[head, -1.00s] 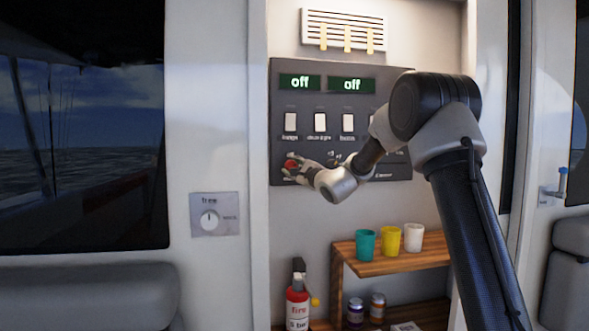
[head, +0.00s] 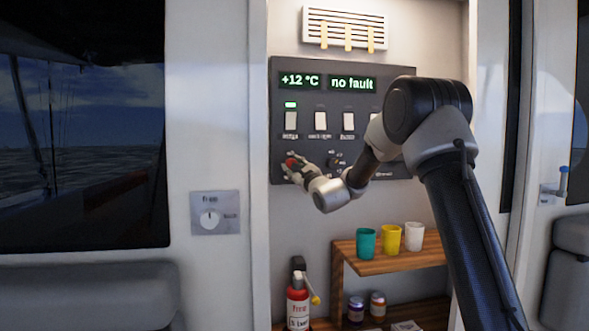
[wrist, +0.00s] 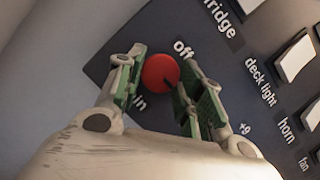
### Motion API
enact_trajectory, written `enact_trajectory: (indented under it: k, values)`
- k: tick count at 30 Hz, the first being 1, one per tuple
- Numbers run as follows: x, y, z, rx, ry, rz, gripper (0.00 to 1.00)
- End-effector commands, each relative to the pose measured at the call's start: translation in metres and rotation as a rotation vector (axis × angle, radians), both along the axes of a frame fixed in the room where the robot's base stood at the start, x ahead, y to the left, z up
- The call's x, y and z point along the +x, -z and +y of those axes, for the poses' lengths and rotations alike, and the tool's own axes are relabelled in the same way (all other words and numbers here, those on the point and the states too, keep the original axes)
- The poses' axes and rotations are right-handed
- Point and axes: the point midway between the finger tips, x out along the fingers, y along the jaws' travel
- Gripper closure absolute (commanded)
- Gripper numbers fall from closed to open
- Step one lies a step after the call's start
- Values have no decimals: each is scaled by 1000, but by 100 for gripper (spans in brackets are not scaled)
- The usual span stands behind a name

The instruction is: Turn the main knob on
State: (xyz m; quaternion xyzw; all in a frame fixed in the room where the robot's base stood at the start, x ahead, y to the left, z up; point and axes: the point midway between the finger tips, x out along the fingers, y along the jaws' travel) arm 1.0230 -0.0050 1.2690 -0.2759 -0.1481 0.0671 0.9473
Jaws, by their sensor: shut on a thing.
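The main knob (head: 291,163) is a red round knob at the lower left of the dark control panel (head: 345,100). In the wrist view the red knob (wrist: 160,72) sits between the two green-lined fingers of my gripper (wrist: 158,88), with a dark mark on its lower right side. My gripper (head: 296,168) is shut on the knob. The label "off" shows beside the knob in the wrist view; the label below is partly hidden. The displays (head: 327,83) read "+12 °C" and "no fault", and a green light (head: 291,104) glows above the leftmost switch.
Several white switches (head: 320,121) line the panel above the knob. A small dial plate (head: 214,213) is on the wall at left. Below are a wooden shelf (head: 395,262) with cups and a red fire extinguisher (head: 298,303). My arm covers the panel's right part.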

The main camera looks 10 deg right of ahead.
Motion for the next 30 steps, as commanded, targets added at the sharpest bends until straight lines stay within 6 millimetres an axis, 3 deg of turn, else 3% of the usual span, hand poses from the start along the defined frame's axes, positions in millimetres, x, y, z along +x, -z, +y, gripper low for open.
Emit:
enact_trajectory:
  k: [7, 8, 11, 12, 23, 30]
  values:
    - [0, 1, 0, 1, -1, 2, 87]
    - [0, 1, 0, 1, -1, 2, 61]
    - [0, 1, 0, 1, -1, 2, 43]
    - [0, 1, 0, 0, -1, 1, 41]
    - [-5, 1, -1, 0, 0, 1, 41]
    - [-46, 12, -11, 0, 1, 1, 41]
